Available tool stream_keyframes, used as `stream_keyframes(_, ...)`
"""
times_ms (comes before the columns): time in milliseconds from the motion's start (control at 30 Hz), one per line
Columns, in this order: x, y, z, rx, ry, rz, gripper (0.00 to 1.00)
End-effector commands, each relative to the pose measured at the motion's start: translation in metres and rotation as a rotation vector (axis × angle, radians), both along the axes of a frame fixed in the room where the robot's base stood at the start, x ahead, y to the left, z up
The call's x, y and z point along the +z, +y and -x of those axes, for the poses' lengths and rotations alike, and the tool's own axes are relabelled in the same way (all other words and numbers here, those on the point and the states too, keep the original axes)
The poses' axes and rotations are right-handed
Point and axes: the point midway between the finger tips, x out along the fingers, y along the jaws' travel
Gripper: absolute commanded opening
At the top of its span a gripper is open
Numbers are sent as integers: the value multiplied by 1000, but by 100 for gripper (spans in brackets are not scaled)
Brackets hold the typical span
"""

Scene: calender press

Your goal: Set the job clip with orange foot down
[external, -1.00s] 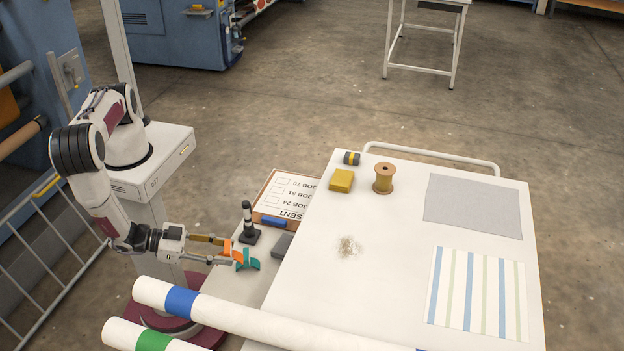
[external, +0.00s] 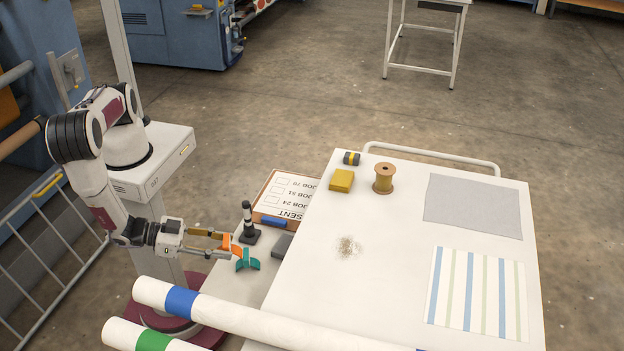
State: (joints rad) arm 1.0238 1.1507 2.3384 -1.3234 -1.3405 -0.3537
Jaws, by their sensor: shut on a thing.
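My gripper (external: 227,247) is at the left edge of the small grey side surface, its fingers pointing right. It is shut on the job clip with orange foot (external: 227,242), whose orange part shows between and just past the fingertips. The rest of that clip is hidden by the fingers or too small to make out. A teal clip (external: 246,261) is just right of and below the fingertips in the picture. I cannot tell whether the held clip touches the surface.
A black-and-white post (external: 248,224) stands just beyond the gripper. A grey block (external: 282,245) and a job board (external: 287,195) with a blue piece (external: 273,222) are near. Long white rolls (external: 255,322) lie in front. The white table (external: 395,265) holds a spool (external: 384,178) and yellow block (external: 341,180).

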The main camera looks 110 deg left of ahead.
Motion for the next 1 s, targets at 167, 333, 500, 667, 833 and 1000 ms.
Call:
stream_keyframes(167,26,-1,0,0,-2,3,19)
stream_keyframes(333,50,0,0,0,-2,3,19)
stream_keyframes(500,74,0,0,1,-2,2,19)
stream_keyframes(667,95,0,0,0,-2,4,19)
stream_keyframes(833,117,0,0,0,-2,3,19)
stream_keyframes(1000,136,0,0,0,-3,3,19)
